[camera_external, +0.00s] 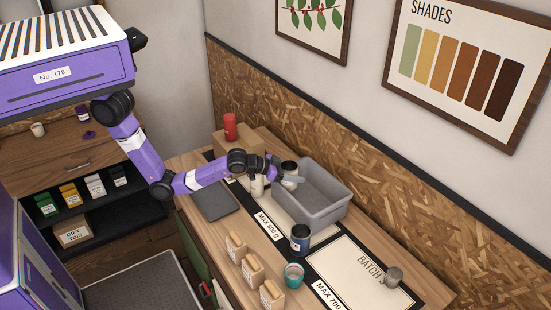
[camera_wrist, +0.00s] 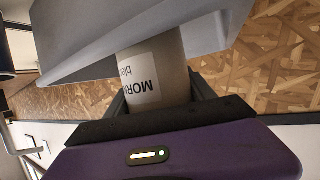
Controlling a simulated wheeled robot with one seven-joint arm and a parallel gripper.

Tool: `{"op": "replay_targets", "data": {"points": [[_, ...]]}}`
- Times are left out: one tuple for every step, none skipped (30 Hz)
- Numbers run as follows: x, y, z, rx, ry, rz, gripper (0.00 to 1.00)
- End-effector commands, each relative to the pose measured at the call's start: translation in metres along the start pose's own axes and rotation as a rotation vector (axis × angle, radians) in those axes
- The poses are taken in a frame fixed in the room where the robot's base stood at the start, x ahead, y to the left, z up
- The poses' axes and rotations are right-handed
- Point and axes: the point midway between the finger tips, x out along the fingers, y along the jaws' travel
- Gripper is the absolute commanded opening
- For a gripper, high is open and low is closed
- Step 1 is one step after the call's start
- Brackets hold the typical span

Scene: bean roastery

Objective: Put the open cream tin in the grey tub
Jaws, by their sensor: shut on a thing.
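The cream tin (camera_external: 290,169) has a dark open top and is held roughly upright. My gripper (camera_external: 288,181) is shut on it. In the wrist view the cream tin (camera_wrist: 156,68) has a white label, partly readable, and sits between the two dark fingers of my gripper (camera_wrist: 160,98). The grey tub (camera_external: 336,211) stands on the bench, its inside looking empty where it shows. The tin overlaps the tub's left end in the outside view; I cannot tell if it is above the rim or beside it. The tub (camera_wrist: 75,60) also shows behind the tin in the wrist view.
A pale canister (camera_external: 257,186) stands left of the tin. A red canister (camera_external: 230,126) sits on a box behind.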

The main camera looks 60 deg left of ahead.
Motion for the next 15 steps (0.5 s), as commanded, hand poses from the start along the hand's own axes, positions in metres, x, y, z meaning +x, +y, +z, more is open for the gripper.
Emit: {"op": "replay_targets", "data": {"points": [[0.0004,-0.0001,0.0009,0.000,0.001,0.000,0.21],[0.0003,-0.0001,0.0006,0.000,0.001,0.000,0.21],[0.0002,0.0000,0.0003,0.000,0.001,0.000,0.21],[0.0003,-0.0001,0.0006,0.000,0.000,0.000,0.69],[0.0002,0.0000,0.0006,0.000,0.000,0.000,0.75],[0.0002,0.0000,0.0006,0.000,0.000,0.000,0.83],[0.0002,0.0000,0.0006,0.000,0.000,0.000,0.85],[0.0002,0.0000,0.0006,0.000,0.000,0.000,0.85],[0.0002,0.0000,0.0006,0.000,0.000,0.000,0.85],[0.0002,0.0000,0.0006,0.000,0.000,0.000,0.85],[0.0002,0.0000,0.0006,0.000,0.000,0.000,0.85],[0.0002,0.0000,0.0006,0.000,0.000,0.000,0.85],[0.0002,0.0000,0.0006,0.000,0.000,0.000,0.85],[0.0002,0.0001,0.0006,0.000,0.000,0.000,0.85],[0.0001,0.0001,0.0003,0.000,0.000,0.000,0.85]]}}
